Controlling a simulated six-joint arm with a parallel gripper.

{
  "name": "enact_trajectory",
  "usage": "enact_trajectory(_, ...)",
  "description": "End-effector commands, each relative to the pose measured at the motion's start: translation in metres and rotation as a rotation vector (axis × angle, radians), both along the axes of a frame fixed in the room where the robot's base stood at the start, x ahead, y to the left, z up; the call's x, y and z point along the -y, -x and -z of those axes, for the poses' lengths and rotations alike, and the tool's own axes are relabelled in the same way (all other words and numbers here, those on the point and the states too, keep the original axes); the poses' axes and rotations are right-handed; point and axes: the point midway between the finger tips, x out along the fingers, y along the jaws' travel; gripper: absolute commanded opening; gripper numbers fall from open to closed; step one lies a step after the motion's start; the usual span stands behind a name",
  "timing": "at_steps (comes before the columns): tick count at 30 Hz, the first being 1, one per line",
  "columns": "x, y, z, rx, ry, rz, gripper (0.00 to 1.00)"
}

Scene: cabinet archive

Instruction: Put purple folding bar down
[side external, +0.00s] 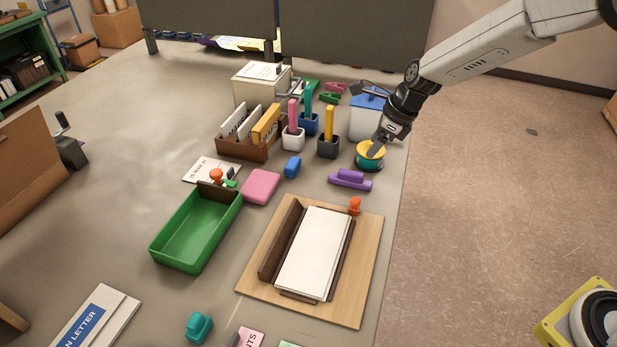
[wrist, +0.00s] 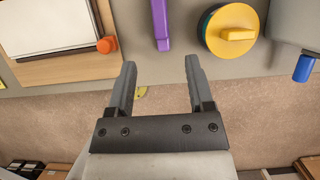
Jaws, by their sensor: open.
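The purple folding bar (side external: 350,180) lies on the grey table near its right edge in the side view, with a smaller raised purple piece on top. In the wrist view the purple bar (wrist: 160,24) is at the top middle, beyond the fingertips and apart from them. My gripper (wrist: 160,66) is open with nothing between its fingers. In the side view my gripper (side external: 376,147) overlaps the yellow-topped round container; its exact height is hard to tell there.
The yellow-topped round container (side external: 369,160) stands close to the bar; it also shows in the wrist view (wrist: 214,40). A wooden board (side external: 345,309) with papers and an orange knob (side external: 354,205) lies in front. A blue-lidded box (side external: 363,125) stands behind.

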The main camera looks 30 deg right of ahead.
Motion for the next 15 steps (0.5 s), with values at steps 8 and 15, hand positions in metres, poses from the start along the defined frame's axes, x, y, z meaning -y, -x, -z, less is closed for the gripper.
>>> enact_trajectory(8, 0.005, 0.015, -0.003, 0.032, 0.062, -0.133, 0.67)
enact_trajectory(15, 0.016, 0.051, -0.008, 0.100, 0.211, -0.474, 0.67)
